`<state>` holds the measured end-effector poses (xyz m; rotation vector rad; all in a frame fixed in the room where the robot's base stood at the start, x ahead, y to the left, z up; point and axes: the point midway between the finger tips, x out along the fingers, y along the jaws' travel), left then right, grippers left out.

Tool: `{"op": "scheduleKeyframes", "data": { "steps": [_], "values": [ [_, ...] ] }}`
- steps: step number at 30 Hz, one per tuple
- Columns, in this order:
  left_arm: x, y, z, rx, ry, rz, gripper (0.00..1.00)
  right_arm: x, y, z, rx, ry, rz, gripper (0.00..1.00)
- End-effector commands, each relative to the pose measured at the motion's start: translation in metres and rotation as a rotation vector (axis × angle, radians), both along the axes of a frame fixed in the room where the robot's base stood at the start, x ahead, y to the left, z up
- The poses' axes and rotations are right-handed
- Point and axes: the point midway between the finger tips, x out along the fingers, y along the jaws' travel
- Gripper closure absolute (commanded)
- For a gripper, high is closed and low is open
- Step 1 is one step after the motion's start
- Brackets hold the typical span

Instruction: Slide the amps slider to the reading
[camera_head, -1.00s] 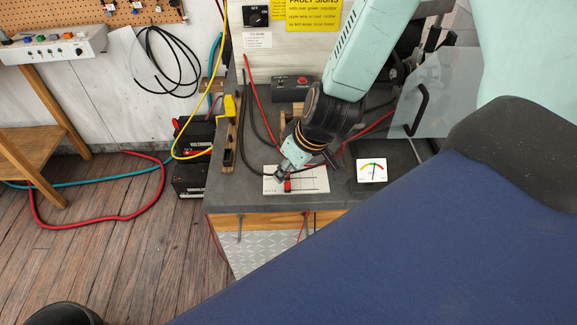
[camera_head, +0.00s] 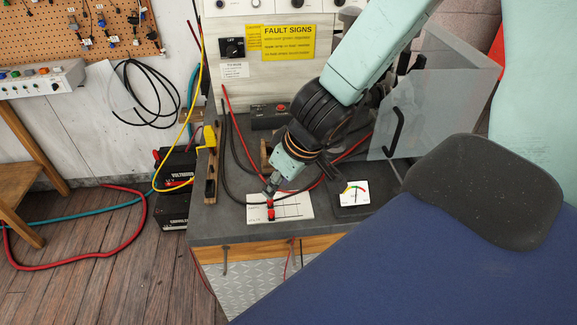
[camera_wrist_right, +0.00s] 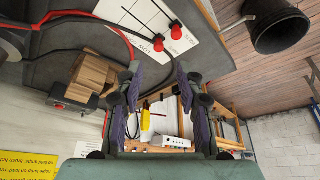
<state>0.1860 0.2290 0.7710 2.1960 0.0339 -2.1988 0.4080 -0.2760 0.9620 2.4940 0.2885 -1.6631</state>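A white slider panel (camera_head: 293,207) with dark tracks lies on the grey bench top. Two red slider knobs stand near its left part, the nearer knob (camera_head: 271,214) and the farther knob (camera_head: 270,203). In the right wrist view the knobs (camera_wrist_right: 175,30) and (camera_wrist_right: 158,43) stand beyond my fingertips; their labels are too small to read surely. My right gripper (camera_head: 269,187) points down just behind the knobs. In the wrist view my right gripper (camera_wrist_right: 160,72) has its purple-padded fingers apart, with nothing between them. A white meter (camera_head: 355,193) with a coloured scale and needle sits right of the panel. My left gripper is out of view.
A clear panel with a black handle (camera_head: 393,133) stands to the right. A wooden rack (camera_head: 211,175) edges the bench's left side. Red and black cables (camera_head: 230,150) run behind the slider panel. A small box with a red button (camera_head: 270,116) stands at the back.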

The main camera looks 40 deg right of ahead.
Motion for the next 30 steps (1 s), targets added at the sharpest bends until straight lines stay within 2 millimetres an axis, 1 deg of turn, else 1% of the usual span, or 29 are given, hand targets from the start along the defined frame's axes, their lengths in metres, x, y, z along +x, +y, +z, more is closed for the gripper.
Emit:
{"op": "scheduleKeyframes", "data": {
  "steps": [12,16,21,30],
  "values": [
    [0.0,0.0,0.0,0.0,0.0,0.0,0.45,-0.015,-0.003,0.038,0.007,-0.004,-0.001,0.63],
    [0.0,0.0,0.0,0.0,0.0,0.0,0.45,-0.019,-0.004,0.047,0.006,-0.002,0.0,0.63],
    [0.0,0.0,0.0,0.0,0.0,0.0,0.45,-0.023,-0.005,0.053,0.005,0.003,0.003,0.63],
    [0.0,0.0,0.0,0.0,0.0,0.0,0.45,-0.024,-0.005,0.053,0.002,0.005,0.005,0.63]
  ]
}}
